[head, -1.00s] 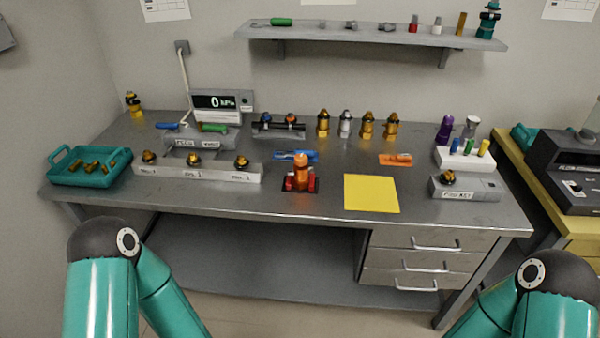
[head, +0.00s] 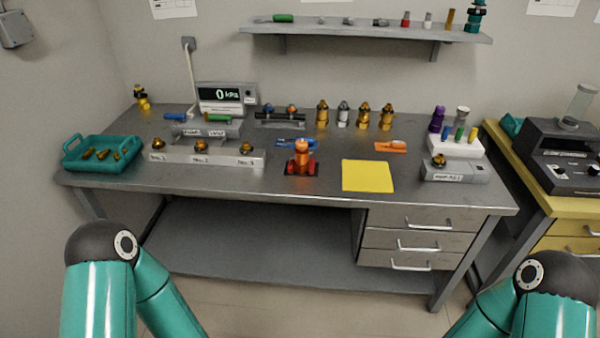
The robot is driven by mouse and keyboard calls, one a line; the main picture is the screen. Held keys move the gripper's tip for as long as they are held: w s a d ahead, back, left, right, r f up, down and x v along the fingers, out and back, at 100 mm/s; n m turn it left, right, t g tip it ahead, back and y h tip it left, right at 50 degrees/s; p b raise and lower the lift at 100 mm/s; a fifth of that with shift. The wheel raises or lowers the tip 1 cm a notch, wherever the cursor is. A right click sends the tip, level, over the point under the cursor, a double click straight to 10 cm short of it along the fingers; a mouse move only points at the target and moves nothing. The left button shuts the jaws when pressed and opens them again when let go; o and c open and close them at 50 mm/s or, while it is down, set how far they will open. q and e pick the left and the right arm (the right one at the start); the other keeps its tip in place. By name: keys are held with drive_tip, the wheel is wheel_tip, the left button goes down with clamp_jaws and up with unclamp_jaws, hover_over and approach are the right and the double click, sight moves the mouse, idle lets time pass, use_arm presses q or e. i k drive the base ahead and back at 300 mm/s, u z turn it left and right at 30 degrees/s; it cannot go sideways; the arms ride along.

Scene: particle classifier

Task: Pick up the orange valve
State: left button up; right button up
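An orange valve (head: 302,152) stands upright near the front middle of the grey workbench (head: 300,202). Its lower part sits in or between red parts (head: 290,167) on a dark base, and I cannot tell how they join. The valve is left of a yellow square mat (head: 368,176). Both my teal arms show only at the elbows, at the lower left and lower right corners. Neither gripper is in the picture.
A teal tray (head: 72,163) with brass parts is at the left. A grey block with several brass fittings (head: 173,158), a pressure display (head: 222,97) and several standing valves (head: 362,113) are behind. A white block (head: 443,146) is at the right. The bench front around the mat is mostly clear.

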sight(301, 162)
drive_tip(key=k, duration=1)
drive_tip(key=u, duration=0.35)
drive_tip(key=i, duration=1)
drive_tip(key=u, duration=0.5)
drive_tip(key=i, duration=1.2)
drive_tip(key=z, duration=0.45)
